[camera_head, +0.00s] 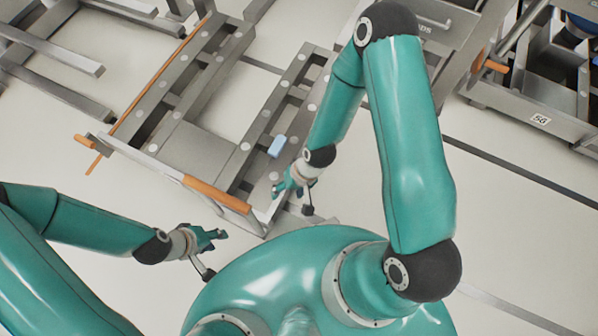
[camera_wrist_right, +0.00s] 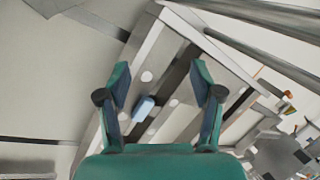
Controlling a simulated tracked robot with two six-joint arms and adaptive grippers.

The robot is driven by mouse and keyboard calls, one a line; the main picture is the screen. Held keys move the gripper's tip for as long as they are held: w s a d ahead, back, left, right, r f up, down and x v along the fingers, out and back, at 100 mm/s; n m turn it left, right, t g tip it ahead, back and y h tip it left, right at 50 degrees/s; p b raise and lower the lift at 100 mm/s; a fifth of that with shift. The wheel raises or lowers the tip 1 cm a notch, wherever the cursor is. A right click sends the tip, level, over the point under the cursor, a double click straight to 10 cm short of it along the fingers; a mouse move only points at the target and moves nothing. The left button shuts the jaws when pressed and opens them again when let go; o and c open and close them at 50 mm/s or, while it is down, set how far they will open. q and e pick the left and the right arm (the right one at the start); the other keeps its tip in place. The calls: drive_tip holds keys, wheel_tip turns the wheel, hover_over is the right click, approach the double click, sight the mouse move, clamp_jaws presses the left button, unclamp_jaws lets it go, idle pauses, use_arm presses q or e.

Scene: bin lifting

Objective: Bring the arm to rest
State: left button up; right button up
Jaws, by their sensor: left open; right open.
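My left gripper (camera_head: 212,236) is at the lower left in the head view, over bare floor and apart from the metal rack. It is open and empty. My right gripper (camera_head: 284,186) is beside the near right corner of the metal rack (camera_head: 206,150). In the right wrist view its two fingers (camera_wrist_right: 162,95) are spread, with nothing held between them. A small light-blue block (camera_head: 276,146) lies on the rack's right rail. It also shows in the right wrist view (camera_wrist_right: 144,108), between the fingers in the picture but farther off.
The rack has orange handles (camera_head: 217,194) along its near edge. A grey metal bin labelled SG (camera_head: 530,105) stands at the upper right. More metal frames (camera_head: 50,60) lie at the upper left. Light floor (camera_head: 520,230) is clear at the right.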

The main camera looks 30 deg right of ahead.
drive_tip(key=shift+n, duration=0.5)
drive_tip(key=s, duration=0.1)
drive_tip(key=s+d+r, duration=0.1)
drive_tip(key=s+r, duration=0.1)
drive_tip(key=s, duration=0.1)
drive_tip(key=shift+d, duration=0.25)
